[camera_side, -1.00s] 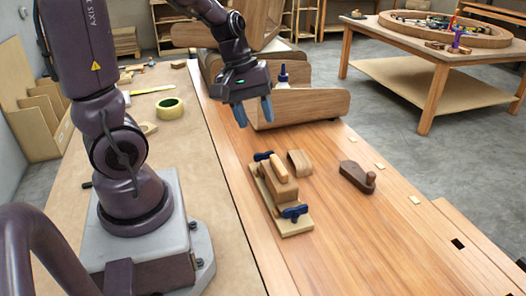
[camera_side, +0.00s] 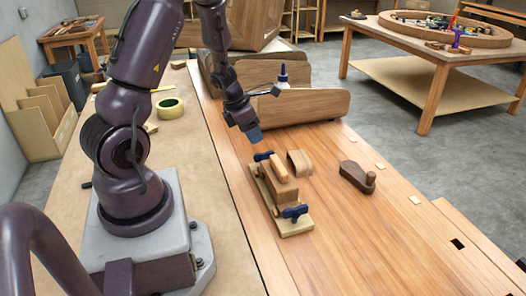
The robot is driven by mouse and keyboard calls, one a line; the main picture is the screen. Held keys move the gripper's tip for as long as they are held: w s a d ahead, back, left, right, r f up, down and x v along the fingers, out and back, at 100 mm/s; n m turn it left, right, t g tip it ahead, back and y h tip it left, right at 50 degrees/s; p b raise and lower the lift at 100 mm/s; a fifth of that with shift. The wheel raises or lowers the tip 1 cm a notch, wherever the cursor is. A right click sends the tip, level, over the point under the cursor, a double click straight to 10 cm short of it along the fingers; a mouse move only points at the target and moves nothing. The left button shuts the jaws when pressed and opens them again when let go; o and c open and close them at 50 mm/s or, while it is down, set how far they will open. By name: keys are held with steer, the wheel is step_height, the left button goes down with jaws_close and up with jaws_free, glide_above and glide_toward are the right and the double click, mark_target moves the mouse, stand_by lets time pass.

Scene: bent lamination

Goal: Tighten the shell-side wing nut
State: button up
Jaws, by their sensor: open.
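The press jig is a light wooden base (camera_side: 296,229) with a block (camera_side: 284,190) and a paler wooden strip (camera_side: 278,168) on top. One dark blue wing nut (camera_side: 263,156) sits at its far end. Another dark blue wing nut (camera_side: 295,212) sits at its near end. The views do not tell me which one is shell-side. A small curved wooden piece (camera_side: 300,162) stands beside the block. My gripper (camera_side: 255,136) is just above and behind the far wing nut, with blue fingertips pointing down, open and apart from it. The fingers overlap in this view.
A wooden hand plane (camera_side: 357,177) lies right of the jig. A roll of yellow-green tape (camera_side: 170,108) lies at left. The bench right of the jig is mostly clear.

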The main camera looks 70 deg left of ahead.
mark_target(264, 153)
steer(key=x, duration=0.8)
steer(key=c, duration=0.9)
